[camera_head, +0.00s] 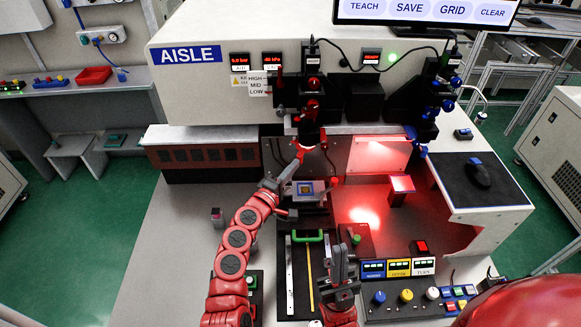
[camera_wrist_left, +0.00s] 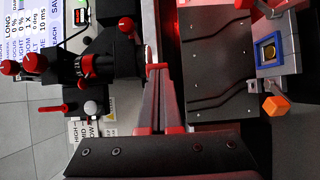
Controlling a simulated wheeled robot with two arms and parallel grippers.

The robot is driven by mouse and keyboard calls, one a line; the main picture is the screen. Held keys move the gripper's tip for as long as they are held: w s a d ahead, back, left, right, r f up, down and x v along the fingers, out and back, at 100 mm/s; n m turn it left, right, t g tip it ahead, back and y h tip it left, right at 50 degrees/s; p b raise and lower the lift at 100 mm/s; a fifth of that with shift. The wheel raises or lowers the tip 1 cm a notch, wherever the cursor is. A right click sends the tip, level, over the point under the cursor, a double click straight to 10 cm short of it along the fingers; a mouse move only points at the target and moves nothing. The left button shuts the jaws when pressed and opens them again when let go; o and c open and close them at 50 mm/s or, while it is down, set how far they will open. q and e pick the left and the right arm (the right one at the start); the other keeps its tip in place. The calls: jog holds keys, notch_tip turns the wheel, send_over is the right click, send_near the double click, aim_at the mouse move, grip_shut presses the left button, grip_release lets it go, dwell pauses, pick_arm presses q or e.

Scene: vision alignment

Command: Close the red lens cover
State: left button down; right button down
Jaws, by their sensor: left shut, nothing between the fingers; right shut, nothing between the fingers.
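The dark lens unit with red rings (camera_head: 308,112) hangs upright on the front of the machine, lit red near its lower end. It also shows in the left wrist view (camera_wrist_left: 88,68), lying sideways there. A red knob (camera_wrist_left: 127,25) sticks out beside its barrel. I cannot clearly make out the red cover or whether it is open or closed. My left gripper (camera_head: 300,150) is shut and empty just below the lens end; its fingertips (camera_wrist_left: 157,68) are close to that end, and contact cannot be told. My right gripper (camera_head: 338,254) is shut and empty, low over the front, away from the lens.
Below the lens is a stage with a blue-framed chip (camera_head: 305,188). A green handle (camera_head: 307,237) lies on the dark rail bed in front. A second dark unit with blue knobs (camera_head: 430,97) stands at the right. A button panel (camera_head: 405,293) lies front right.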

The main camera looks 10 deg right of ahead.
pick_arm(q)
jog(key=d+n+t+y, duration=0.1)
jog(key=y, duration=0.1)
jog(key=d+n+t+y+p, duration=0.1)
jog(key=d+n+y, duration=0.1)
jog(key=d+n+t+y, duration=0.1)
jog(key=n+t+y, duration=0.1)
jog(key=shift+s+d+r+y, duration=0.1)
jog(key=shift+s+d+y, duration=0.2)
jog(key=shift+y, duration=0.1)
